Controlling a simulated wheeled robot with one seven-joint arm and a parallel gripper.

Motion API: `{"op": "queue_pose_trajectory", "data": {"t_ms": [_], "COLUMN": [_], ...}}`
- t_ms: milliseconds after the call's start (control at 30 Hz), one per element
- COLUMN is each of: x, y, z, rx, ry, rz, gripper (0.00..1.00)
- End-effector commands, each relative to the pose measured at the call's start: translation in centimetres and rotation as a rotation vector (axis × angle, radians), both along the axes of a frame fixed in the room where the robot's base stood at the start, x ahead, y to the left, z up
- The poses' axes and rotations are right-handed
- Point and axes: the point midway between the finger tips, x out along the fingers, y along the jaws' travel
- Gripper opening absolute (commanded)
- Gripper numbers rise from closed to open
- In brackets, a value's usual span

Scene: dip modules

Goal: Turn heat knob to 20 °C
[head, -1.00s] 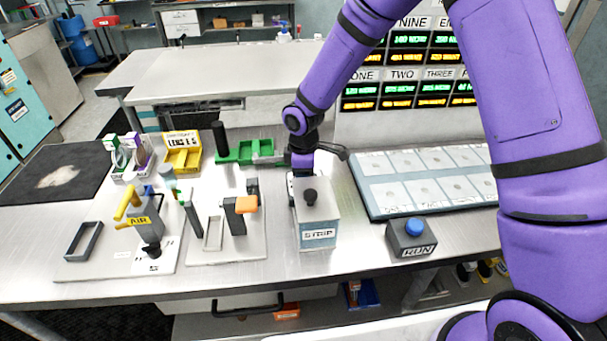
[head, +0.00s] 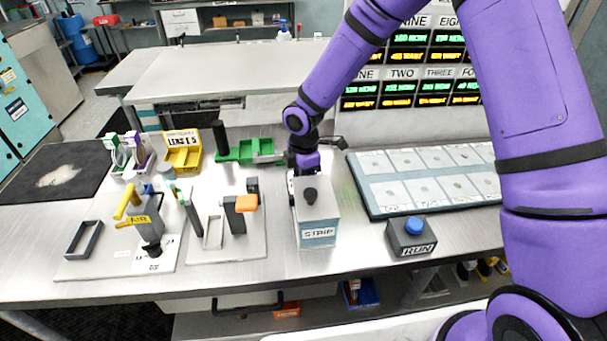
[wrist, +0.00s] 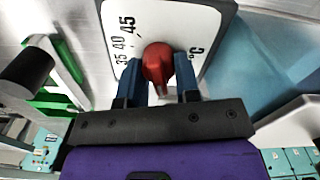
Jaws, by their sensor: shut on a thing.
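In the wrist view, the red heat knob (wrist: 158,62) sits on a white dial plate (wrist: 172,22) printed with 35, 40, 45 and °C. My gripper (wrist: 159,75) has its two blue fingers on either side of the knob, shut on it. The number the knob points to cannot be read, and the lower part of the dial is hidden by my gripper. In the head view, my gripper (head: 293,182) is behind the grey STRIP box (head: 319,215), which hides the knob and most of the fingers.
A RUN box with a blue button (head: 412,237) stands right of the STRIP box. A tray of pale squares (head: 372,207) lies behind it. A green holder (head: 245,152) and the AIR fixture (head: 141,221) stand to the left. Bare bench shows in front of the RUN box.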

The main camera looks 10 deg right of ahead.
Motion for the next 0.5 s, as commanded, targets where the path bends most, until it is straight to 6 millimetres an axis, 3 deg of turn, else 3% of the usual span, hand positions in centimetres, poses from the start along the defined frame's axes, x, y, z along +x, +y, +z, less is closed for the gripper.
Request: {"op": "queue_pose_trajectory", "data": {"t_ms": [200, 233, 300, 500], "x": [0.04, 0.04, 0.04, 0.02], "y": [-0.05, -0.05, -0.05, -0.03], "z": [0.0, 0.0, 0.0, 0.0], "rx": [-0.001, -0.001, -0.001, -0.001], "ry": [0.0, 0.0, 0.0, 0.0], "rz": [0.0, 0.0, 0.0, 0.0], "gripper": [0.07, 0.35, 0.51, 0.53]}}
